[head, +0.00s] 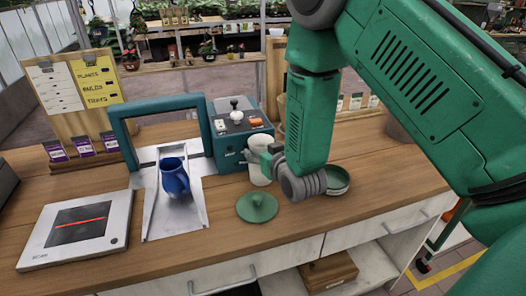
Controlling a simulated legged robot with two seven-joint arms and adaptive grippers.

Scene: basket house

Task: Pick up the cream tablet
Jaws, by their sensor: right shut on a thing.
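My right gripper (265,157) comes down from the upper right to a cream jar (260,176) on the wooden counter. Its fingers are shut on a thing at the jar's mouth. The wrist covers part of this spot, so I cannot make out what they hold or whether they touch the jar. I cannot pick out a cream tablet for certain. A round green lid with a knob (257,208) lies on the counter in front of the jar. My left gripper is not in view.
A blue jug (175,178) stands on a metal plate under a teal frame (112,125). A teal control box (241,137) is behind the jar. A white scanner (50,235) lies at left. A green-rimmed dish (340,182) sits right of the wrist. The counter's right front is clear.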

